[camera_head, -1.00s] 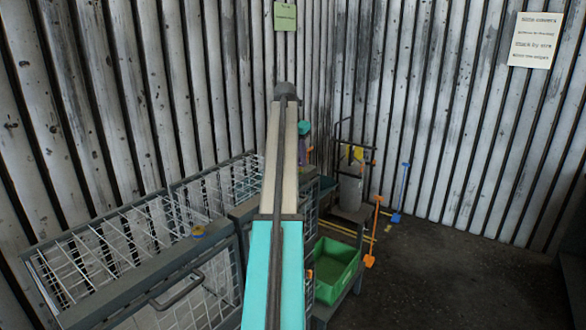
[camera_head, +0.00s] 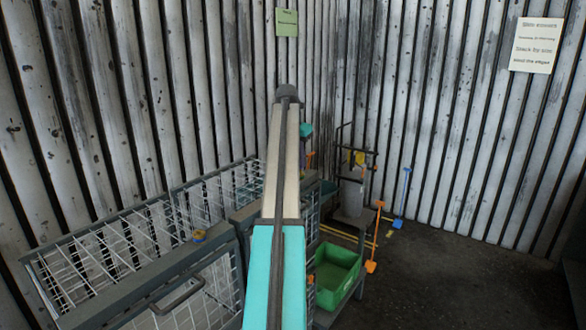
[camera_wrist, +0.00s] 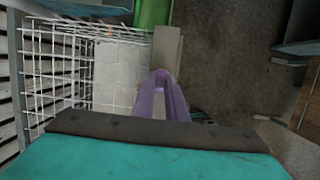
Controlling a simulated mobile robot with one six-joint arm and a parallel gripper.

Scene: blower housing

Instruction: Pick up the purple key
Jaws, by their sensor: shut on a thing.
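The purple key (camera_wrist: 177,98) shows in the wrist view as a looped purple piece just beyond the dark front edge of my teal gripper body. My gripper (camera_wrist: 160,116) is shut on it; the fingertips are mostly hidden at the wrist view's lower edge. The key appears raised above the mesh cages and floor. In the head view my arm crosses the middle, and only a teal bit of my gripper (camera_head: 305,131) shows behind it. The key cannot be made out clearly there.
A green bin (camera_head: 338,272) stands right of my arm. An orange tool (camera_head: 375,240) and blue tool (camera_head: 404,195) stand beyond. Floor at right is clear.

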